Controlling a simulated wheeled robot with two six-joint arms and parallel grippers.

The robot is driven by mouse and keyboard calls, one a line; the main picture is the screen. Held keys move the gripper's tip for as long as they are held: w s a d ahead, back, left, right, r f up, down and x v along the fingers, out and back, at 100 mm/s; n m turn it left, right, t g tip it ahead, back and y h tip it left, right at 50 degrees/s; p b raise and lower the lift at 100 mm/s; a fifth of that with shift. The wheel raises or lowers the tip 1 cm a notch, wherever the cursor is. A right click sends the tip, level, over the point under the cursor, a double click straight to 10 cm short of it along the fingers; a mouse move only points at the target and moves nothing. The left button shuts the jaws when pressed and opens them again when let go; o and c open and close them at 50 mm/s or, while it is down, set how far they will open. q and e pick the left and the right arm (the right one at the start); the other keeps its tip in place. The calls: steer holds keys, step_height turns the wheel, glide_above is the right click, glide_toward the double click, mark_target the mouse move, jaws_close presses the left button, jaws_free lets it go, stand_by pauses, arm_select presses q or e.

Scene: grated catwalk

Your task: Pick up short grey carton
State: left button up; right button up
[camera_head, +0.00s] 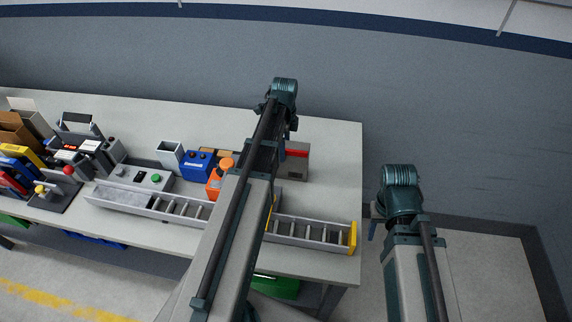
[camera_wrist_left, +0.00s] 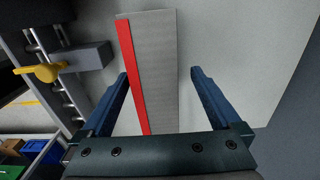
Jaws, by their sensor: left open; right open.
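The short grey carton (camera_head: 297,165) with a red stripe stands on the workbench, just right of my left arm in the head view, partly covered by it. In the left wrist view the carton (camera_wrist_left: 158,50) shows as a pale grey face with a red stripe along its left side. My left gripper (camera_wrist_left: 160,75) is open, with one finger at each side of the carton in that picture. I cannot tell whether the fingers touch it. My right gripper (camera_head: 372,229) is open, mostly hidden by its own wrist, right of the bench and away from the carton.
The workbench (camera_head: 335,190) is bare at its right end. A roller conveyor (camera_head: 310,232) runs along its front edge. Blue (camera_head: 198,164) and orange (camera_head: 217,180) devices and an open grey bin (camera_head: 170,157) stand left of the carton. A wall stands behind.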

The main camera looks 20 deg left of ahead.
arm_select(q)
steer(key=f+b, duration=0.4)
steer(key=f, duration=0.1)
steer(key=shift+s+d+b, duration=0.1)
steer(key=shift+s+b, duration=0.1)
steer(key=shift+b, duration=0.1)
steer(key=c, duration=1.5)
steer(key=shift+o, duration=0.2)
steer(key=shift+r, duration=0.15)
step_height(320, 180, up, 10)
steer(key=p, duration=1)
